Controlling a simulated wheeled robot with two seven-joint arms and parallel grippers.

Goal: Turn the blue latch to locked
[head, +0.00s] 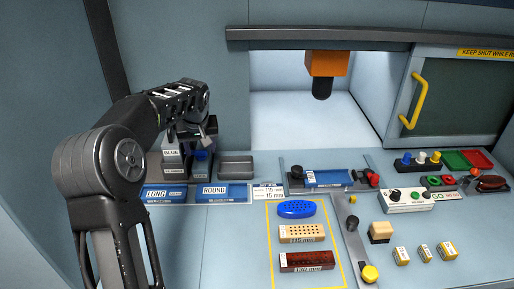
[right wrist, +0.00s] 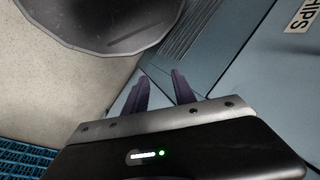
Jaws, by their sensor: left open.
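No part can be clearly made out as a blue latch.
A blue oval brush block (head: 297,208), a tan block (head: 301,233) and a dark red block (head: 307,261) lie inside a yellow outline. An orange machine head (head: 325,64) hangs above. A yellow-handled door (head: 457,95) is at right, and a control box (head: 407,200) stands below it.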

